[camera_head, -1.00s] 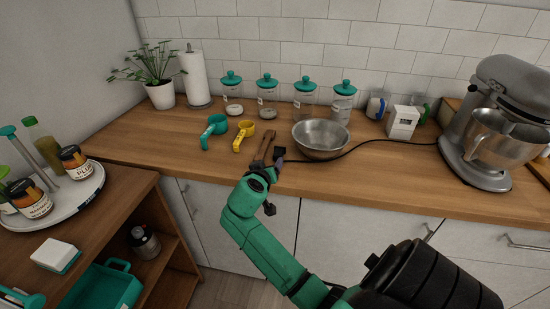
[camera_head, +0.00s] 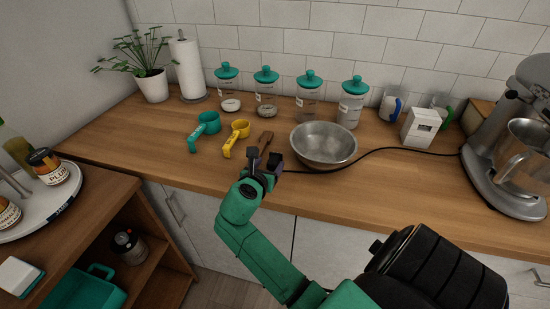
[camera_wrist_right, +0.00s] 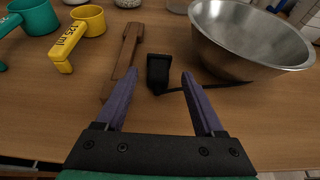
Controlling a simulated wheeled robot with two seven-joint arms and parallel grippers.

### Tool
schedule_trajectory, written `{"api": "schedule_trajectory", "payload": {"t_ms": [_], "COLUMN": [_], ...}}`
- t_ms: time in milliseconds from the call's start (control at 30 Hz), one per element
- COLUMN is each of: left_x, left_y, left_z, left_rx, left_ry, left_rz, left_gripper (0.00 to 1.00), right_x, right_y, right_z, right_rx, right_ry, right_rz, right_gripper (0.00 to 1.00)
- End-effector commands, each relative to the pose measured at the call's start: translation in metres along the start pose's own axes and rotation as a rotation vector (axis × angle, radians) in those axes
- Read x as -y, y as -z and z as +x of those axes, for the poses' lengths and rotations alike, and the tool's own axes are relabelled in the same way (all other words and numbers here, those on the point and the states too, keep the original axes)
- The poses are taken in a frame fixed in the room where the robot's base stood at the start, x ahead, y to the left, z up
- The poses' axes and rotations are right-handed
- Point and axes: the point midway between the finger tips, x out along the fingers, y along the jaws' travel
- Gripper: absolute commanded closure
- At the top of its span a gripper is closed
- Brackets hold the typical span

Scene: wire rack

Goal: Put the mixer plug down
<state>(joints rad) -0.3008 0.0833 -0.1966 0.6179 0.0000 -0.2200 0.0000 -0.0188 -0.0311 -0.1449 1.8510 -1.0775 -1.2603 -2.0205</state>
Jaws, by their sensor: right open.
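The black mixer plug (camera_wrist_right: 158,72) lies on the wooden counter in the right wrist view, between the fingers of my right gripper (camera_wrist_right: 160,76). The fingers are spread, with a gap on each side of the plug. In the head view my right gripper (camera_head: 264,160) is low at the counter's front part, left of the metal bowl, and hides most of the plug. The black cord (camera_head: 390,150) runs from there past the bowl to the grey mixer (camera_head: 515,150) at the right. My left gripper is not in view.
A wooden utensil (camera_wrist_right: 124,60) lies close left of the plug; the metal bowl (camera_wrist_right: 250,40) stands close right. Yellow (camera_head: 240,130) and teal (camera_head: 207,124) measuring cups lie farther left. Lidded jars (camera_head: 308,100) stand behind. The counter front right of the bowl is clear.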

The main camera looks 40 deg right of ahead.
Motion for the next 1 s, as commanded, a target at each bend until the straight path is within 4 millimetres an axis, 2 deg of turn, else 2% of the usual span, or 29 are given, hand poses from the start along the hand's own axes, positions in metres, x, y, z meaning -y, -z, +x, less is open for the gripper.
{"api": "schedule_trajectory", "payload": {"t_ms": [100, 267, 433, 533, 700, 767, 800, 900, 1000], "left_x": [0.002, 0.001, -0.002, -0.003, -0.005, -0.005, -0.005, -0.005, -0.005], "left_y": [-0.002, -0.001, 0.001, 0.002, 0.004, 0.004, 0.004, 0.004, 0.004], "left_z": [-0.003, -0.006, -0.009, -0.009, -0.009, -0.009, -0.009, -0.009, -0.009], "left_rx": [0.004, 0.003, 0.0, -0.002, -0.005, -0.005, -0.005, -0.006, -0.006], "left_ry": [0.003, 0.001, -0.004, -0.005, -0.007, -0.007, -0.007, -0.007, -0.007], "left_rz": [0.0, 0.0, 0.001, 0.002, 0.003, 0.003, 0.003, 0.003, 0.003], "left_gripper": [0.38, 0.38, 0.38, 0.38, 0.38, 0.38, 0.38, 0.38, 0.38], "right_x": [0.0, 0.0, -0.001, -0.001, -0.001, -0.001, -0.001, -0.001, -0.001], "right_y": [-0.002, -0.002, -0.002, -0.001, -0.001, -0.001, -0.001, 0.0, -0.001], "right_z": [0.025, 0.046, 0.079, 0.088, 0.089, 0.088, 0.088, 0.088, 0.088], "right_rx": [0.001, 0.0, 0.001, 0.0, 0.0, 0.0, 0.0, 0.0, 0.0], "right_ry": [0.001, 0.001, 0.002, 0.0, 0.0, 0.0, 0.0, 0.0, 0.0], "right_rz": [0.0, 0.002, 0.002, 0.003, 0.003, 0.003, 0.003, 0.003, 0.003], "right_gripper": [0.3, 0.3, 0.3, 0.3, 0.3, 0.49, 0.64, 1.0, 1.0]}}
